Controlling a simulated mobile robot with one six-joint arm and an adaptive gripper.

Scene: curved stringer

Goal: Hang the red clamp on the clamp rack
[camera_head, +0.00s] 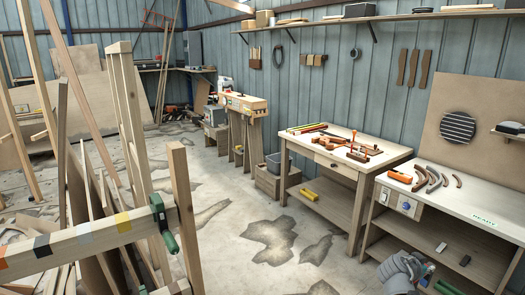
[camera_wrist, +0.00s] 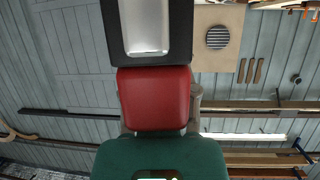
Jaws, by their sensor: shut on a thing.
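My gripper (camera_wrist: 154,68) is shut on the red clamp (camera_wrist: 154,98), whose red block fills the middle of the wrist view. A black part with a silver face lies above it and a large dark green part below; the rest of the clamp is hidden. In the head view a grey part of my arm (camera_head: 400,272) shows at the bottom right, and the red clamp cannot be made out there. What looks like the clamp rack, a wooden beam with coloured bands (camera_head: 100,232), crosses the lower left. A green clamp (camera_head: 163,222) hangs at its right end.
A white-topped bench (camera_head: 460,208) marked READY stands at the right, with curved pieces (camera_head: 430,178) on it. A wooden table (camera_head: 350,150) with tools stands behind. Upright timbers (camera_head: 130,130) crowd the left. The floor (camera_head: 255,235) between is clear.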

